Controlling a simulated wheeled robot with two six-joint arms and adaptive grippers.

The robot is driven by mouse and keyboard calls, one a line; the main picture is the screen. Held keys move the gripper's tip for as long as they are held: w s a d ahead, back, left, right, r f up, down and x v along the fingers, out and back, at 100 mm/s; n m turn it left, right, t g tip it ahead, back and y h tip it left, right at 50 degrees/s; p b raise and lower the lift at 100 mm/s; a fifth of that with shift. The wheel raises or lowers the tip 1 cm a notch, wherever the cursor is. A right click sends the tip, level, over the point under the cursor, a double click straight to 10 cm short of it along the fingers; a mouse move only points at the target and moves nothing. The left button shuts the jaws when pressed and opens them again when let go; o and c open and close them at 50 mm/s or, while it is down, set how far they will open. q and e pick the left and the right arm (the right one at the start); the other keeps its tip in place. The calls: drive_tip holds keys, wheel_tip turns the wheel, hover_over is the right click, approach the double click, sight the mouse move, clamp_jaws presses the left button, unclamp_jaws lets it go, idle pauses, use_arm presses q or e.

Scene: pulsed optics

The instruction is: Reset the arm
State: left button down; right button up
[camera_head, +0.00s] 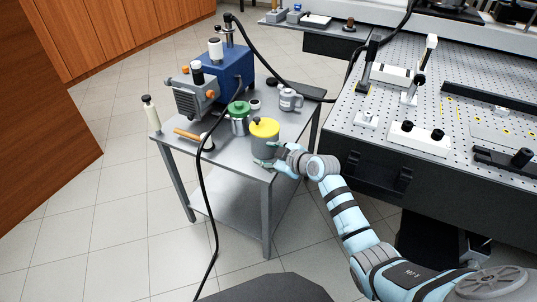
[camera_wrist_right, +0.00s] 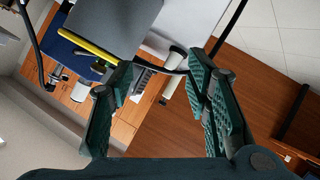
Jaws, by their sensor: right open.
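My right gripper (camera_head: 268,156) is at the front right corner of the grey side table (camera_head: 228,153), beside a grey container with a yellow lid (camera_head: 265,140). In the right wrist view the two green fingers (camera_wrist_right: 160,85) are spread, with no object held between them. The container's grey side and yellow rim (camera_wrist_right: 88,47) show there at the upper left, close to one fingertip. I cannot tell whether the finger touches it. My right arm (camera_head: 350,215) reaches in from the lower right. My left gripper is not in view.
Behind the container stand a green-lidded pot (camera_head: 239,122), a grey mug (camera_head: 290,100) and a blue pump (camera_head: 232,70). A wooden-handled tool (camera_head: 190,135) lies at the front left. A perforated optics bench (camera_head: 450,110) is right. A black cable (camera_head: 203,200) hangs in front.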

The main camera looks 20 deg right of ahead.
drive_tip(key=shift+f, duration=0.1)
